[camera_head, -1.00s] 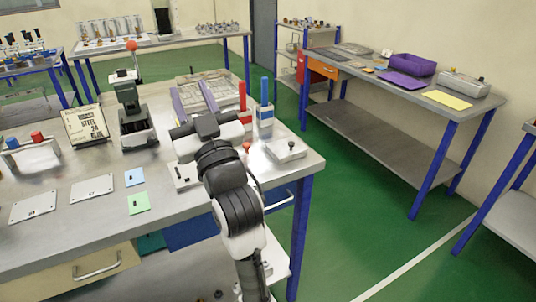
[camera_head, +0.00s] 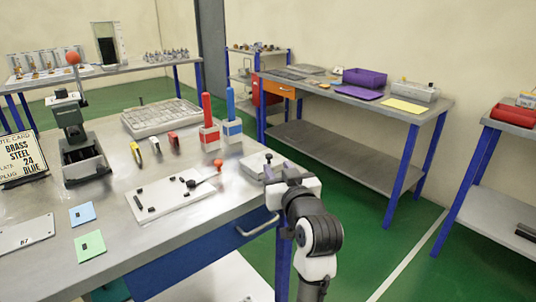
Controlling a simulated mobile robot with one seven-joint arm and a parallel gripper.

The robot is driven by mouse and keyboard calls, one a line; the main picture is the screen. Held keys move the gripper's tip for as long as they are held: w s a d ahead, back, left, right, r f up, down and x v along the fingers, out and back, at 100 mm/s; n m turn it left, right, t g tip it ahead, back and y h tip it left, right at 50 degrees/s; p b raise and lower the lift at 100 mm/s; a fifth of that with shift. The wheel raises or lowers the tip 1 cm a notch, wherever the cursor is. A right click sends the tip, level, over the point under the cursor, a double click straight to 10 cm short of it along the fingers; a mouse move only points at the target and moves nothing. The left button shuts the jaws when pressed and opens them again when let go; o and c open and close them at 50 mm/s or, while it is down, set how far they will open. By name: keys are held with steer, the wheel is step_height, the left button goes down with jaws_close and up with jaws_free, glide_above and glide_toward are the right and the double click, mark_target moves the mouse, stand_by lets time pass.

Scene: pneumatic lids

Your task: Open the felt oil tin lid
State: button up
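No label names the felt oil tin, so I cannot tell for sure which thing it is. A small pale lidded box (camera_head: 254,165) with a dark knob sits at the right edge of the near workbench, with my arm's end close in front of it. A grey metal box (camera_head: 416,92) with what looks like a lid and knob stands on the far bench, well beyond my arm; it looks shut. My gripper (camera_head: 283,172) is at the bench's right edge. Its fingers are too small and hidden to read, and I see nothing held.
The near workbench (camera_head: 110,210) carries a lever press (camera_head: 75,140), a white plate with black parts (camera_head: 170,195), red and blue upright handles (camera_head: 208,125) and a parts tray (camera_head: 160,116). A purple bin (camera_head: 365,78) stands on the far bench. Green floor (camera_head: 360,215) between the benches is clear.

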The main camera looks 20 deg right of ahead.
mark_target(270, 156)
steer(key=w, duration=0.8)
steer(key=shift+d+p, duration=0.15)
steer(key=shift+p, duration=0.25)
steer(key=shift+c, duration=0.2)
jaws_close()
